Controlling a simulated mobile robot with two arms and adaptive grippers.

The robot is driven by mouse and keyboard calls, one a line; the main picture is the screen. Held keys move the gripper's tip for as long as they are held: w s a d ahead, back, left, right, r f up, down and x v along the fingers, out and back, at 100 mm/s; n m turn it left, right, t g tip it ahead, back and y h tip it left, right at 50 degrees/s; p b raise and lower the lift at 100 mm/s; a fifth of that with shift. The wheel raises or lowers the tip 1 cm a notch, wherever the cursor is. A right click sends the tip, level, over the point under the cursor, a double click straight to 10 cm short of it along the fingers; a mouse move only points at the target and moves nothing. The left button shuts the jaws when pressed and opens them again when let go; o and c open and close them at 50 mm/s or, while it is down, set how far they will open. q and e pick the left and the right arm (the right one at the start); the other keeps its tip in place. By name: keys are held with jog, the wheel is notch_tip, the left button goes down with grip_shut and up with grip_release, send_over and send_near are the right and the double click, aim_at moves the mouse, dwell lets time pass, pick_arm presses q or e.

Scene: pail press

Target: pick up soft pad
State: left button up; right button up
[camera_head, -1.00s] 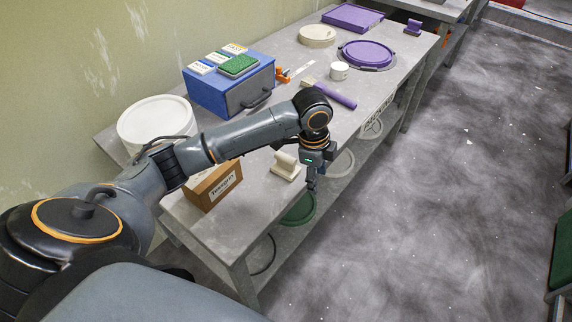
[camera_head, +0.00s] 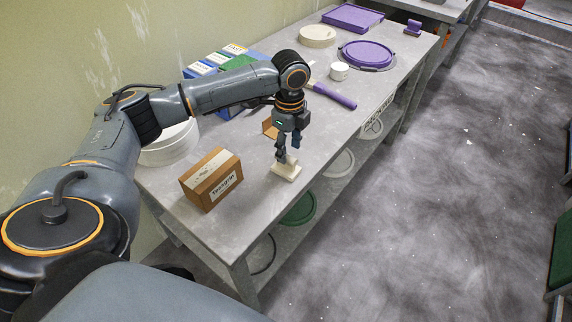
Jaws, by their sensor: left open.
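A small cream pad with a raised grip on top (camera_head: 286,173), which looks like the soft pad, lies on the grey workbench near its front edge. My left gripper (camera_head: 288,154) points down right over it, with its fingers open at the raised grip. The fingertips cover part of the grip, and I cannot tell whether they touch it. My right gripper is not in view.
A brown labelled box (camera_head: 211,180) stands left of the pad. Behind my arm are a white round tub (camera_head: 170,146) and a blue box (camera_head: 212,62), partly hidden. A purple-handled tool (camera_head: 333,95), white cup (camera_head: 339,71) and purple lid (camera_head: 367,54) lie farther along the bench (camera_head: 240,226).

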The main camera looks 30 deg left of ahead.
aim_at(288, 156)
pick_arm(q)
jog(key=shift+s+a+f+p, duration=0.1)
jog(key=shift+f+p, duration=0.1)
jog(key=shift+f, duration=1.15)
jog(key=shift+a+f+p, duration=0.1)
jog(key=shift+f+p, duration=0.05)
jog(key=shift+f, duration=1.2)
grip_shut()
